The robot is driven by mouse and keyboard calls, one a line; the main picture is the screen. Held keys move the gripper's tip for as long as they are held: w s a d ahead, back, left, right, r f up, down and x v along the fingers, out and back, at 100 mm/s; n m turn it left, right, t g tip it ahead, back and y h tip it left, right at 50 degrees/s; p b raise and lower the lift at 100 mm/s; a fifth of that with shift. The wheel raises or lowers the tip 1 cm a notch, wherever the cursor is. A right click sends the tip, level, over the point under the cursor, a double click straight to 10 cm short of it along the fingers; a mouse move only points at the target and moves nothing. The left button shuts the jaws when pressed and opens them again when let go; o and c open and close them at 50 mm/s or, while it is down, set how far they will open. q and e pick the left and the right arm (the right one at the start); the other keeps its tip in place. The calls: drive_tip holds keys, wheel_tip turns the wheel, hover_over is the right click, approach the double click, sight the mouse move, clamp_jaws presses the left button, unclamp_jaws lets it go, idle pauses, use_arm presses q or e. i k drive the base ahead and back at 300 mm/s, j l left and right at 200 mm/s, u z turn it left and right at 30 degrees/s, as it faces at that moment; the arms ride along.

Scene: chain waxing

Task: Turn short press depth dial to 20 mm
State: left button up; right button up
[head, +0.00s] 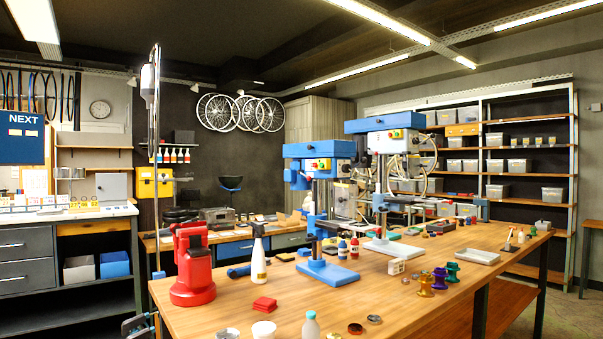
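Two blue-headed bench presses stand on the wooden workbench. The nearer press (320,150) has a blue base plate (327,273) and its head sits lower in the picture, so it looks like the short press. The other press (385,123) stands behind it to the right, with a higher head and a pale base (394,250). Both heads carry a light panel with small coloured controls; the near one's panel (318,164) faces me. No depth dial or its marks can be made out at this size. Neither of my grippers is in view.
The workbench (215,318) holds a red press-like tool (192,265), a white spray bottle (258,260), red pads (264,304), a clear bottle (310,326), coloured spools (425,285) and a grey tray (477,256). Some bare wood lies in front of the blue base.

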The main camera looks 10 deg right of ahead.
sight(345, 168)
drive_tip(key=l+u, duration=0.15)
drive_tip(key=u, duration=0.25)
drive_tip(key=l+u, duration=0.2)
drive_tip(key=u, duration=0.2)
drive_tip(key=l+u, duration=0.2)
drive_tip(key=u, duration=0.15)
drive_tip(key=k+l+u, duration=0.1)
drive_tip(key=l+u, duration=0.2)
drive_tip(key=l, duration=0.15)
drive_tip(key=k+l+u, duration=0.1)
drive_tip(key=l+u, duration=0.2)
drive_tip(key=l, duration=0.15)
drive_tip(key=k+l+u, duration=0.1)
drive_tip(key=l, duration=0.3)
drive_tip(key=k+l+u, duration=0.1)
drive_tip(key=k+l, duration=0.2)
drive_tip(key=l, duration=0.15)
